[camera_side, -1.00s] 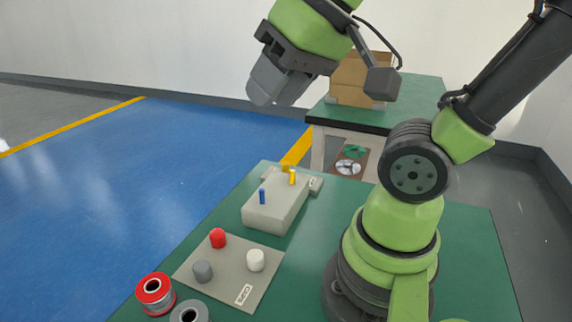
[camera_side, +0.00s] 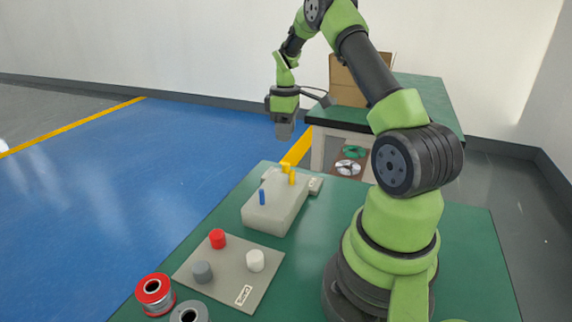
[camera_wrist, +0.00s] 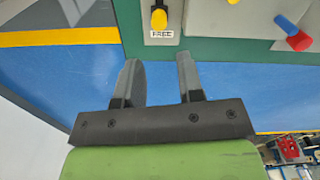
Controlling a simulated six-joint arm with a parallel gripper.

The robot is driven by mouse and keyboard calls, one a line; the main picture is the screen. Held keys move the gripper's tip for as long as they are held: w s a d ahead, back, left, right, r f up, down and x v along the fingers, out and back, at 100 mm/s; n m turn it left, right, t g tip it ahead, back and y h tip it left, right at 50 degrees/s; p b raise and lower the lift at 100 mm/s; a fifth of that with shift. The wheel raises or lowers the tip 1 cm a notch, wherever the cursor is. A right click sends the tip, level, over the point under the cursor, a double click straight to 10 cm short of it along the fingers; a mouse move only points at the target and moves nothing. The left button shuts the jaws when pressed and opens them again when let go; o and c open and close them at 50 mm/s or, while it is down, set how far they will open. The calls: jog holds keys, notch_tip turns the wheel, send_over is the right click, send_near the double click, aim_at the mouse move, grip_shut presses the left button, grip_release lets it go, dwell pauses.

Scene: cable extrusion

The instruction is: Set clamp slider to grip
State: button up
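The clamp slider shows as a yellow knob (camera_wrist: 159,18) with a black part at its top, in the upper middle of the wrist view. A label reading FREE (camera_wrist: 162,34) lies just beside it. In the side view a small yellow knob (camera_side: 285,168) stands at the far edge of the pale block (camera_side: 272,213). My gripper (camera_wrist: 158,60) is open and empty, its two fingers apart and short of the knob in the picture. In the side view my gripper (camera_side: 284,136) points down, above and beyond the block's far end. The GRIP mark cannot be made out.
A grey plate (camera_side: 225,275) with red, grey and white knobs lies nearer, beside two spools. A second table (camera_side: 420,100) with a cardboard box stands behind. Blue floor lies left.

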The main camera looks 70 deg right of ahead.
aim_at(286, 164)
notch_tip(286, 164, down, 10)
jog(key=shift+f, duration=0.15)
dwell(0.3)
jog(key=shift+s, duration=0.1)
grip_shut()
